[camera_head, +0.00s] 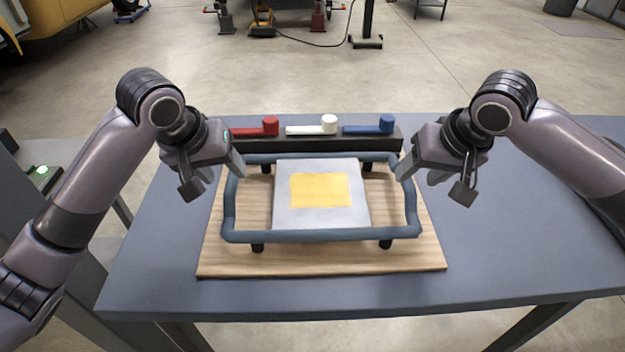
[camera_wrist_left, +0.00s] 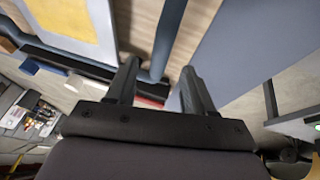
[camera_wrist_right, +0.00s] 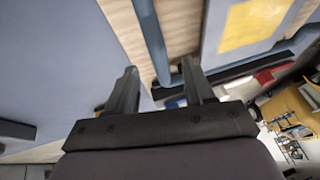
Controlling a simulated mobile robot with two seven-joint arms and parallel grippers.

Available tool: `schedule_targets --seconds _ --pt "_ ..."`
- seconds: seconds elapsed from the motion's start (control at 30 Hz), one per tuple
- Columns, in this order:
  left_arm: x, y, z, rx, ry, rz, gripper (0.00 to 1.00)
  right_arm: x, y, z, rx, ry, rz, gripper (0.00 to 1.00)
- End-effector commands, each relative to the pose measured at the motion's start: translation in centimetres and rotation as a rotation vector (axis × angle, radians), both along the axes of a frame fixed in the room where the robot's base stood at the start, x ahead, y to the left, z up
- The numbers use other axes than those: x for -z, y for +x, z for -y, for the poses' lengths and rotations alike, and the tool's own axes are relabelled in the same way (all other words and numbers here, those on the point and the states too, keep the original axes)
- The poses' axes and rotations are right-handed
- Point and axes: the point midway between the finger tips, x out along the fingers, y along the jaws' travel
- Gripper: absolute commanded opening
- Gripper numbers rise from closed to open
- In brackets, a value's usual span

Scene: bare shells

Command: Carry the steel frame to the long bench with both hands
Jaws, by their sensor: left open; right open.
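The steel frame (camera_head: 320,235), a blue-grey tube loop on short black feet, stands on a wooden board on the table. A light grey plate (camera_head: 285,215) with a yellow patch lies inside it. My left gripper (camera_head: 222,170) is open at the frame's far left corner; in the left wrist view the frame's tube (camera_wrist_left: 168,40) runs between its fingers (camera_wrist_left: 160,72). My right gripper (camera_head: 420,172) is open at the far right corner; in the right wrist view the tube (camera_wrist_right: 150,40) lies between its fingers (camera_wrist_right: 159,72). Contact cannot be told. I cannot identify the long bench.
The wooden board (camera_head: 225,262) lies on the blue-grey table (camera_head: 520,220). A dark rack (camera_head: 350,144) with red, white and blue handles stands just behind the frame. A grey cabinet (camera_head: 30,205) with a green light is at left. The table's right part is clear.

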Motion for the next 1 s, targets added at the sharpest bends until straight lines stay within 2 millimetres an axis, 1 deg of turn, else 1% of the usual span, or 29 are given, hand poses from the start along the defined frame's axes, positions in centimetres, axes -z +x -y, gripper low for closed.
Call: schedule_targets --seconds 0.27,0.37,0.47,0.7,0.8,1.0 --pt "0.0 0.0 0.0 0.0 0.0 0.0 0.53 0.0 0.0 0.0 0.0 0.0 0.001 0.53" --pt "0.4 0.1 0.1 0.0 0.0 -0.001 0.53 0.3 0.1 -0.1 0.0 0.0 0.0 0.53" --pt "1.3 0.5 0.2 -0.001 0.0 -0.003 0.53 1.3 0.5 -0.3 0.001 0.0 -0.002 0.53" --pt "4.6 1.9 0.8 -0.001 0.0 -0.003 0.53 4.5 1.8 -1.0 0.001 0.0 -0.002 0.53" --pt "5.6 2.4 1.0 0.0 0.001 -0.003 0.53 5.5 2.2 -1.3 0.001 0.0 -0.002 0.53" --pt "6.5 2.8 1.1 0.0 0.0 -0.001 0.53 6.5 2.6 -1.5 -0.001 0.0 0.0 0.53"
